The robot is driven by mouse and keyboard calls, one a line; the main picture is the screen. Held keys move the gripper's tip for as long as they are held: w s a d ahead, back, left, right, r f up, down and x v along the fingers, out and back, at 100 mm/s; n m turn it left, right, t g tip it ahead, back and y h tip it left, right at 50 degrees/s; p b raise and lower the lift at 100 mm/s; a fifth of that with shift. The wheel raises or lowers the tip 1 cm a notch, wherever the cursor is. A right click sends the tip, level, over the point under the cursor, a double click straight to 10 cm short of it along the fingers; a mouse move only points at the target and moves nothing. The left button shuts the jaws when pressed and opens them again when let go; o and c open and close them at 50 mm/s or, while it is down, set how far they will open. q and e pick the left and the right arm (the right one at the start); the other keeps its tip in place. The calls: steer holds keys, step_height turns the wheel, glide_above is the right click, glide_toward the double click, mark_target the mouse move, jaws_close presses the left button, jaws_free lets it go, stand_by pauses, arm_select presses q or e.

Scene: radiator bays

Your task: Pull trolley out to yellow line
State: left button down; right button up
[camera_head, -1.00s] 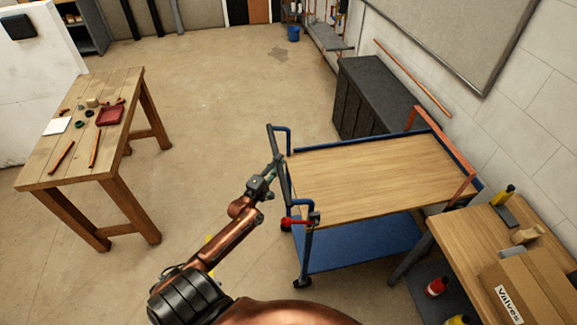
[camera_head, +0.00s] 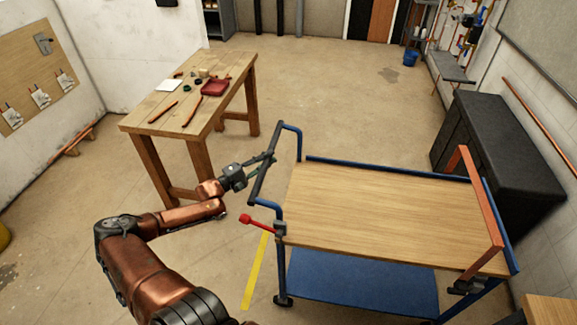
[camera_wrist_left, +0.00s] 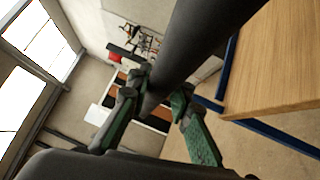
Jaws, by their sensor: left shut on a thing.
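The trolley has a wooden top (camera_head: 380,215), a blue frame and a blue lower shelf (camera_head: 350,285). A dark push handle (camera_head: 263,178) on blue brackets is at its left end. My left gripper (camera_head: 268,158) is shut on this handle, near its far end. In the left wrist view the dark handle bar (camera_wrist_left: 185,50) passes between the green-padded fingers (camera_wrist_left: 155,105). The yellow line (camera_head: 254,272) lies on the floor just left of the trolley's near left wheel (camera_head: 283,301). A red lever (camera_head: 260,224) sticks out at the trolley's near left corner. My right gripper is not in view.
A wooden workbench (camera_head: 165,118) with small parts and a red tray stands left of the trolley, with a narrow floor gap between. A black chest (camera_head: 500,150) stands behind the trolley's right end. An orange bar (camera_head: 478,195) spans that end.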

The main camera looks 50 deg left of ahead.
arm_select(q)
steer(key=s+a+b, duration=0.3)
steer(key=s+a, duration=0.9)
steer(key=a, duration=0.4)
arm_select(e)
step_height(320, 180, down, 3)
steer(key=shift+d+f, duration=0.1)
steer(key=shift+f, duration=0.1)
arm_select(q)
steer(key=shift+a+r, duration=0.1)
steer(key=shift+a, duration=0.05)
steer(key=c, duration=1.8)
jaws_free()
steer(key=shift+a, duration=0.15)
steer(key=shift+o, duration=0.3)
steer(key=shift+s, duration=0.1)
